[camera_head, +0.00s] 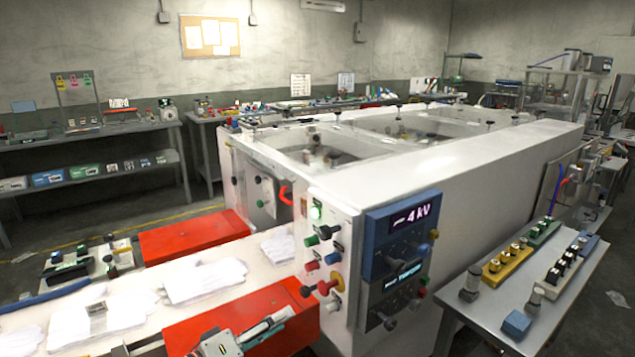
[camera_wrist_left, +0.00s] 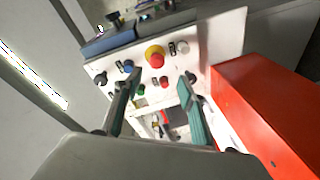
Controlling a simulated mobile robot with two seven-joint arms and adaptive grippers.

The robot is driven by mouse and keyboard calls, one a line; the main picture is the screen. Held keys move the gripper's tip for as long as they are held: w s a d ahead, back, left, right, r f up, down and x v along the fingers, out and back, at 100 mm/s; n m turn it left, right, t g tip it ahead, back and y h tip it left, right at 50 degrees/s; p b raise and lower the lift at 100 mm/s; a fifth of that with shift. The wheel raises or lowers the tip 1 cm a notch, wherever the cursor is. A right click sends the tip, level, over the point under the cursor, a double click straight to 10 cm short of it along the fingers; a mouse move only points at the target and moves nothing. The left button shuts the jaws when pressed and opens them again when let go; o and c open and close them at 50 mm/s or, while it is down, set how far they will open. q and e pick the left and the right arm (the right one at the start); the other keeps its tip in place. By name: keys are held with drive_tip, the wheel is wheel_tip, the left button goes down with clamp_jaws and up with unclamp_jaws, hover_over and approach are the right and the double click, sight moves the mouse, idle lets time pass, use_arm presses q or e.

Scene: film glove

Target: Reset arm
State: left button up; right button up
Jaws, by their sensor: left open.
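My left gripper (camera_head: 262,333) is low in the head view, in front of the white machine's control panel (camera_head: 340,215) and over the red block beside the conveyor. The left wrist view shows its two teal fingers (camera_wrist_left: 160,78) spread apart with nothing between them. Beyond the fingers in that view is the panel (camera_wrist_left: 215,45), with a red button on a yellow base (camera_wrist_left: 154,55) and several smaller knobs. The fingers appear apart from the panel, though the exact gap is hard to tell. My right gripper is not in view.
White gloves (camera_head: 200,282) lie on the pale conveyor between red blocks (camera_head: 195,236). A blue display unit (camera_head: 405,235) reads 4 kV. A grey side table (camera_head: 485,318) with switch boxes stands at right. Another red block (camera_wrist_left: 265,115) is close right of the fingers in the wrist view.

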use_arm(q)
drive_tip(key=s+a+f+m+y, duration=0.3)
drive_tip(key=s+a+f+y, duration=0.1)
drive_tip(key=s+f, duration=0.8)
drive_tip(key=s+a+f+m+g+y, duration=0.1)
drive_tip(key=s+a+f+m+y, duration=0.3)
drive_tip(key=s+f, duration=0.7)
wheel_tip(320, 180, down, 2)
drive_tip(key=shift+s+a+f+m+y, duration=0.15)
drive_tip(key=shift+s+a+m+y, duration=0.3)
drive_tip(key=shift+a, duration=0.65)
drive_tip(key=shift+w, duration=0.15)
